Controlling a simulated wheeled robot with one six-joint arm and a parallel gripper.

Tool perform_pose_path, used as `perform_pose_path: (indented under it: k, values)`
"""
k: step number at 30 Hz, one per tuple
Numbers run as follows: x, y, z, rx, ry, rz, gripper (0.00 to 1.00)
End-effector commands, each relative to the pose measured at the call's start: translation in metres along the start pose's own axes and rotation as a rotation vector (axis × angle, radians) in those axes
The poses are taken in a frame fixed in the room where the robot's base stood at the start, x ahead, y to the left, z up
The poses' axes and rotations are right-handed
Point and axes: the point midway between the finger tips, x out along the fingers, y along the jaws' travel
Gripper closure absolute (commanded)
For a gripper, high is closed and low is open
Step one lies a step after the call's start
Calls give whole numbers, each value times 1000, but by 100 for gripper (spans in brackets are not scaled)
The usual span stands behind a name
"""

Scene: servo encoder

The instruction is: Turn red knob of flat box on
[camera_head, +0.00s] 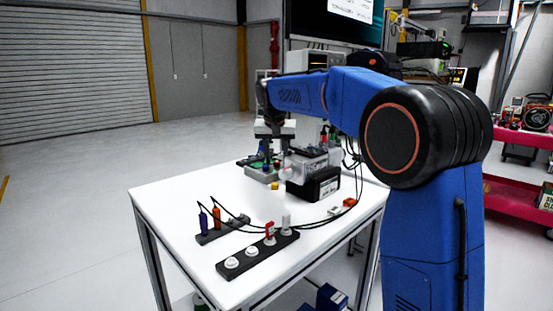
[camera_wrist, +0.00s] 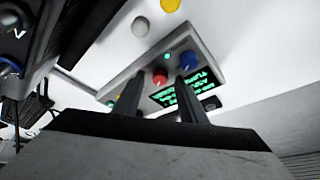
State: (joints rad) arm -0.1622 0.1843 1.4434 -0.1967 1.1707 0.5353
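The flat box (camera_wrist: 110,84) is light grey, with a red knob (camera_wrist: 160,77), a blue knob (camera_wrist: 191,62), a small green light (camera_wrist: 167,57) and a dark display with green text (camera_wrist: 183,93). In the wrist view the red knob shows between the two dark fingers of my gripper (camera_wrist: 158,84), which stand apart with a gap on each side of it. I cannot tell how near the fingertips are to the knob. The head view shows the box (camera_head: 262,176) small on the white table, with my gripper (camera_head: 268,152) above it; the red knob is not clear there.
Black boxes (camera_head: 314,186) stand right of the flat box. Two power strips (camera_head: 257,254) with cables lie near the table's front. A small yellow part (camera_head: 274,186) lies before the box. The white table's (camera_head: 165,196) left side is clear.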

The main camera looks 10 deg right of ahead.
Motion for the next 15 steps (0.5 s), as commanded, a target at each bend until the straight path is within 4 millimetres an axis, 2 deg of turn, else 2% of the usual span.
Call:
perform_pose_path:
  k: [8, 11, 15]
  values:
    - [-4, 0, 0, 0, 1, 0, 62]
    - [-14, 0, 0, 0, 3, -2, 62]
    - [-38, 0, 0, -1, 3, -2, 62]
